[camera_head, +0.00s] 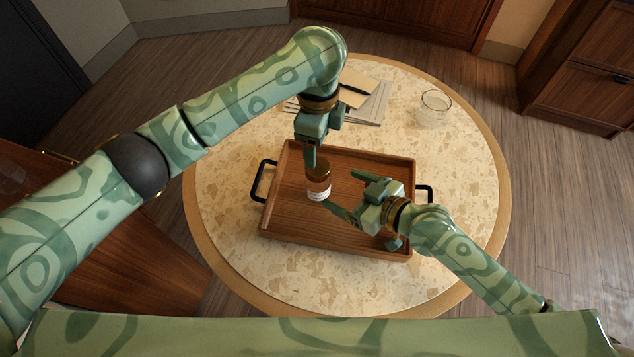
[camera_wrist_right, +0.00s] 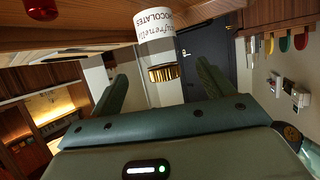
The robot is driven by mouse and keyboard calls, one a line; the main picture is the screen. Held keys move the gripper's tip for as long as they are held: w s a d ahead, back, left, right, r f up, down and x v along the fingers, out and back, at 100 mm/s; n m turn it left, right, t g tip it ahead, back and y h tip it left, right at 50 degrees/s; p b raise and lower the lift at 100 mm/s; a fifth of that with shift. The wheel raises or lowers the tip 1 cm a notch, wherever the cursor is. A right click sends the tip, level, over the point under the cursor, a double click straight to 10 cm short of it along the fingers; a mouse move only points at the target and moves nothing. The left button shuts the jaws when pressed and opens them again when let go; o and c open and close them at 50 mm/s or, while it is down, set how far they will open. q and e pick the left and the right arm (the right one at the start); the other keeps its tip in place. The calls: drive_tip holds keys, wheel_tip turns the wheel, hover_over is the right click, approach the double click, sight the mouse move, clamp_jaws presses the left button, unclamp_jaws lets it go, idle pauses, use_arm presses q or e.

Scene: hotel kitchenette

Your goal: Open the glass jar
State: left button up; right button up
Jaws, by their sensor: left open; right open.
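The glass jar (camera_head: 318,186) stands upright on the wooden tray (camera_head: 285,222), with a brown-gold lid and a white label. In the right wrist view the jar (camera_wrist_right: 158,50) appears upside down, its ribbed gold lid (camera_wrist_right: 164,74) on and the label reading "CHOCOLATES". My left gripper (camera_head: 311,160) is open, pointing down at the lid from the far side; its fingers partly overlap in view, and contact cannot be told. My right gripper (camera_head: 350,193) is open to the right of the jar, its fingers spread toward it; the wrist view shows the jar between the two fingers (camera_wrist_right: 162,90), not gripped.
The tray has black handles and sits on a round speckled table (camera_head: 455,200). Papers with a pen (camera_head: 355,92) lie behind the left gripper. The table's right side is clear.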

sight(327, 181)
drive_tip(key=x, duration=0.7)
drive_tip(key=shift+w+a+f, duration=0.15)
drive_tip(key=shift+w+a, duration=0.05)
drive_tip(key=shift+w, duration=0.05)
